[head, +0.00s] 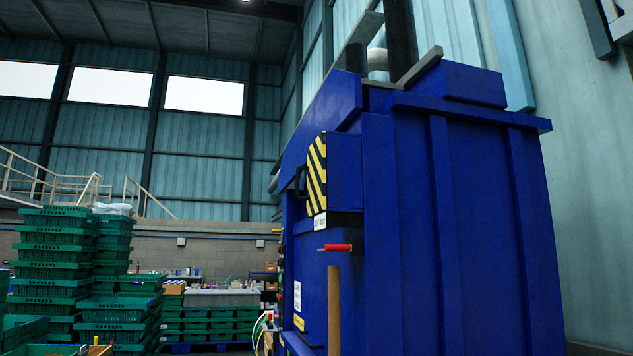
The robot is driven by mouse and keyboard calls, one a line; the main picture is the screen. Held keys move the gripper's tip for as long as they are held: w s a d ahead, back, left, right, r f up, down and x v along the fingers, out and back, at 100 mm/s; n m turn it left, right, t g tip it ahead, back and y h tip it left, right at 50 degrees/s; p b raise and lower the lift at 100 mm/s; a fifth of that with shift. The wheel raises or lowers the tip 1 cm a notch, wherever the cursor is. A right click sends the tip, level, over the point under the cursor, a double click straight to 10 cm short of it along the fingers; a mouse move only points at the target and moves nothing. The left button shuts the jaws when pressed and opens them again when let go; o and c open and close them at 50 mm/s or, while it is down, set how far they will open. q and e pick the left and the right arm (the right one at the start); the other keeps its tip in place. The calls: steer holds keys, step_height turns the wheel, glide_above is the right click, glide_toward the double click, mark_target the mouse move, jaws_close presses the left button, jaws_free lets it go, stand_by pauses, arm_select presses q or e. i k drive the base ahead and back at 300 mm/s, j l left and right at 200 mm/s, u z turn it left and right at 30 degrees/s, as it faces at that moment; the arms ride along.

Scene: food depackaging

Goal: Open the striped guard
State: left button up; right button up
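The striped guard (317,174) is a yellow and black striped panel on the side of a large blue machine (400,200), near the middle of the head view. A dark handle (300,181) sits at its left edge. I see the guard at a steep angle and cannot tell whether it is shut or partly open. Neither of my grippers shows in the head view.
A red-handled lever (337,247) sticks out below the guard, above an upright brown post (334,310). Stacks of green crates (55,265) stand at the left. Stairs with railings (50,180) are at the far left.

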mark_target(315, 198)
steer(key=i+j+z, duration=0.15)
steer(key=i+j, duration=0.3)
steer(key=i+j+z, duration=0.2)
steer(key=i+j, duration=0.3)
steer(key=i, duration=0.15)
steer(key=i+j+z, duration=0.15)
steer(key=i+j, duration=0.35)
steer(key=i+j+z, duration=0.2)
steer(key=i+j, duration=0.25)
steer(key=j, duration=0.3)
